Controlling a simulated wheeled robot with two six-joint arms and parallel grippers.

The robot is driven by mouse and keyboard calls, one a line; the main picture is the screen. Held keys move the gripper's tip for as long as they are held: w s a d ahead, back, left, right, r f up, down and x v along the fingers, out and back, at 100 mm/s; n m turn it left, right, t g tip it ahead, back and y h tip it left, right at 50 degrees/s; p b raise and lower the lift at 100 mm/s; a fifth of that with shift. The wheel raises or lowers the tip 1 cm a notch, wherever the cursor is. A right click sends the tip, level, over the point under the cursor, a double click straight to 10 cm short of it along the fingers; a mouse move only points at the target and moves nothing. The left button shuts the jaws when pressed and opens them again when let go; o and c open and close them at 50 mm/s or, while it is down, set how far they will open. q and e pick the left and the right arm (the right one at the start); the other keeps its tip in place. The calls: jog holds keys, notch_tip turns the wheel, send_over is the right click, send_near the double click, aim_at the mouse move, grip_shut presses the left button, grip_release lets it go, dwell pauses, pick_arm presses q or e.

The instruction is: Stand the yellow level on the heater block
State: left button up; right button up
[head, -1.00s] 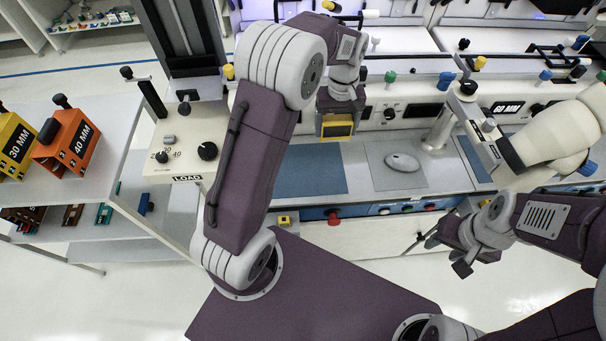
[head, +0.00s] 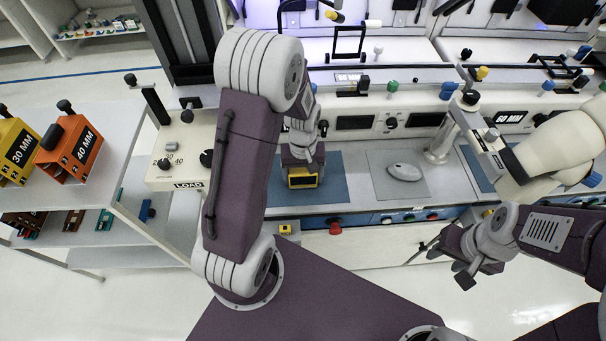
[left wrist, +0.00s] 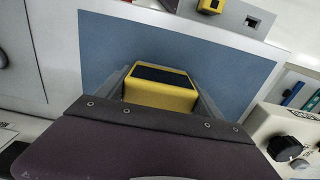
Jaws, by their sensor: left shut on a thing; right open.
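The yellow level (head: 303,178) is a small yellow block with a dark face. My left gripper (head: 301,163) is shut on it, above or at the blue mat (head: 335,183) on the bench; I cannot tell whether it touches. In the left wrist view, the level (left wrist: 160,92) sits between the two fingers, with the blue mat (left wrist: 225,62) behind it. My right gripper (head: 468,268) is open and empty in front of the bench, at the right. I cannot pick out the heater block for sure.
A white LOAD box (head: 185,150) stands to the left. Orange (head: 72,150) and yellow (head: 15,150) cases stand on the left shelf. A red button (head: 335,228) is on the bench front.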

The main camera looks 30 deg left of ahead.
pick_arm(q)
jog(key=shift+f, duration=0.15)
jog(key=o, duration=1.5)
